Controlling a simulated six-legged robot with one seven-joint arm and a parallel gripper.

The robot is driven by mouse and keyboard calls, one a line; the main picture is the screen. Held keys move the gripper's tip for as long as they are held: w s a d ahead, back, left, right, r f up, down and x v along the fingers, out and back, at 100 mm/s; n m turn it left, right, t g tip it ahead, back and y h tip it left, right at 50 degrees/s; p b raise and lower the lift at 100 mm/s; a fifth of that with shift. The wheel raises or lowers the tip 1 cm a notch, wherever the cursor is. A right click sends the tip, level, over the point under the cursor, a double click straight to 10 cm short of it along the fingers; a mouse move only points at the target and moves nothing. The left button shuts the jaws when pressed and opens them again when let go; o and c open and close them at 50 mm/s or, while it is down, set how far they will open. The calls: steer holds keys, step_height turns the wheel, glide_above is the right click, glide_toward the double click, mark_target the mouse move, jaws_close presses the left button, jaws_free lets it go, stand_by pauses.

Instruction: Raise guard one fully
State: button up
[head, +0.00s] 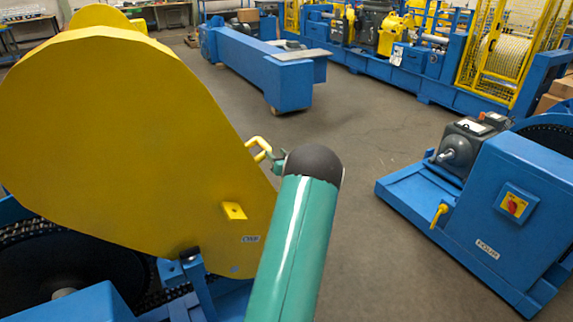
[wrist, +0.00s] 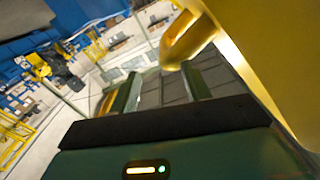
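Guard one (head: 130,140) is a large yellow chain cover at the left of the head view. It is tilted up, and the dark chain and sprocket (head: 60,265) show below it. A small label near its lower right corner seems to read ONE. Its yellow bar handle (head: 258,148) sticks out from the right edge; it also shows in the wrist view (wrist: 188,40). My gripper (head: 276,160) is at the handle, partly hidden behind my arm. In the wrist view its two fingers (wrist: 160,82) stand apart, with the handle near the right fingertip. Contact is unclear.
A blue machine (head: 510,205) labelled FOUR, with a red and yellow switch (head: 514,204), stands at the right. A blue beam unit (head: 260,65) and a long blue line with yellow mesh cages (head: 500,50) stand behind. The grey floor (head: 350,130) between is clear.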

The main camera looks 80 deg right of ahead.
steer(key=v, duration=0.8)
steer(key=shift+s, duration=0.15)
